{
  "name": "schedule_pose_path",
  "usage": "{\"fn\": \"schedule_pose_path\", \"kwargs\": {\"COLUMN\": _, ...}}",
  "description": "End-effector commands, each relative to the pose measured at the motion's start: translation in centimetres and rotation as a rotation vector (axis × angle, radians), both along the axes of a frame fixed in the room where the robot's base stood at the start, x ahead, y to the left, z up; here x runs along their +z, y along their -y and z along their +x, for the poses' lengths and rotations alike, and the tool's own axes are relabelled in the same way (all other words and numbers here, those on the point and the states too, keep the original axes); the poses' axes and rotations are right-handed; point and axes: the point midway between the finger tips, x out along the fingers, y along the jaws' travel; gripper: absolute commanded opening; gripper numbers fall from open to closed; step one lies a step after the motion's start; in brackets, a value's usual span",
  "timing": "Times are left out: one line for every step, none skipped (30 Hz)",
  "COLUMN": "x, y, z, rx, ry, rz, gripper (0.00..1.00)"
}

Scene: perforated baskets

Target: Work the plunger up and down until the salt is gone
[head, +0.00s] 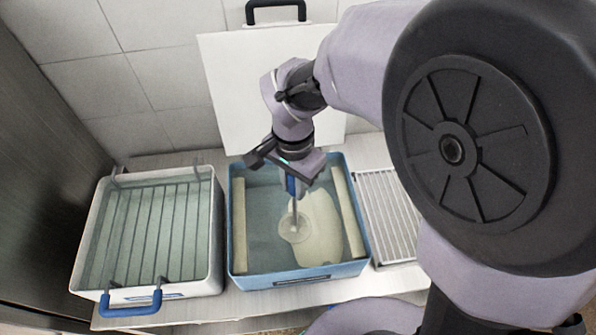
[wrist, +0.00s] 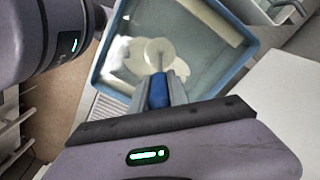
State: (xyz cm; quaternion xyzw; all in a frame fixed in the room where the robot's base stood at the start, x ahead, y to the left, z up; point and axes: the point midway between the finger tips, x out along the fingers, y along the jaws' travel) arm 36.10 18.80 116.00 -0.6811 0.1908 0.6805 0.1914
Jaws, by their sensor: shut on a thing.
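The plunger (head: 295,228) stands in the blue-rimmed tub (head: 300,278) in the middle. Its round disc is low in the liquid, and it also shows in the wrist view (wrist: 158,51). My gripper (head: 291,178) is shut on the plunger's blue handle (wrist: 158,91), above the tub. A pale, cream-coloured patch of salt (head: 320,228) lies to the right of the disc on the tub's bottom. In the wrist view pale patches lie around the disc. The handle's upper end is hidden by my gripper.
A white tub (head: 212,235) with a wire rack and blue handle (head: 130,304) stands at the left. A slatted metal rack (head: 388,215) lies right of the blue tub. A white panel with a black handle (head: 277,10) leans on the tiled wall behind. Cream strips line the blue tub's sides.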

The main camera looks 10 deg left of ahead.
Motion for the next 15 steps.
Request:
{"fn": "schedule_pose_path", "kwargs": {"x": 0.0, "y": 0.0, "z": 0.0, "rx": 0.000, "ry": 0.000, "rz": 0.000, "gripper": 0.00}}
{"fn": "schedule_pose_path", "kwargs": {"x": -0.2, "y": 0.0, "z": 0.0, "rx": 0.000, "ry": 0.000, "rz": 0.000, "gripper": 0.00}}
{"fn": "schedule_pose_path", "kwargs": {"x": -0.6, "y": 0.0, "z": 0.0, "rx": 0.000, "ry": 0.000, "rz": 0.000, "gripper": 0.00}}
{"fn": "schedule_pose_path", "kwargs": {"x": -0.9, "y": 0.0, "z": 0.0, "rx": 0.000, "ry": 0.000, "rz": 0.000, "gripper": 0.00}}
{"fn": "schedule_pose_path", "kwargs": {"x": -1.3, "y": 0.0, "z": 0.0, "rx": 0.000, "ry": 0.000, "rz": 0.000, "gripper": 0.00}}
{"fn": "schedule_pose_path", "kwargs": {"x": -1.9, "y": 0.0, "z": 0.0, "rx": 0.000, "ry": 0.000, "rz": 0.000, "gripper": 0.00}}
{"fn": "schedule_pose_path", "kwargs": {"x": -2.3, "y": 0.0, "z": 0.0, "rx": 0.000, "ry": 0.000, "rz": 0.000, "gripper": 0.00}}
{"fn": "schedule_pose_path", "kwargs": {"x": -2.7, "y": 0.0, "z": 0.0, "rx": 0.000, "ry": 0.000, "rz": 0.000, "gripper": 0.00}}
{"fn": "schedule_pose_path", "kwargs": {"x": -3.2, "y": 0.0, "z": 0.0, "rx": 0.000, "ry": 0.000, "rz": 0.000, "gripper": 0.00}}
{"fn": "schedule_pose_path", "kwargs": {"x": -3.6, "y": 0.0, "z": 0.0, "rx": 0.000, "ry": 0.000, "rz": 0.000, "gripper": 0.00}}
{"fn": "schedule_pose_path", "kwargs": {"x": -4.0, "y": 0.0, "z": 0.0, "rx": 0.000, "ry": 0.000, "rz": 0.000, "gripper": 0.00}}
{"fn": "schedule_pose_path", "kwargs": {"x": -4.5, "y": 0.0, "z": 0.0, "rx": 0.000, "ry": 0.000, "rz": 0.000, "gripper": 0.00}}
{"fn": "schedule_pose_path", "kwargs": {"x": -4.9, "y": 0.0, "z": 0.0, "rx": 0.000, "ry": 0.000, "rz": 0.000, "gripper": 0.00}}
{"fn": "schedule_pose_path", "kwargs": {"x": -5.2, "y": 0.0, "z": 0.0, "rx": 0.000, "ry": 0.000, "rz": 0.000, "gripper": 0.00}}
{"fn": "schedule_pose_path", "kwargs": {"x": -5.6, "y": 0.0, "z": 0.0, "rx": -0.001, "ry": 0.000, "rz": 0.000, "gripper": 0.00}}
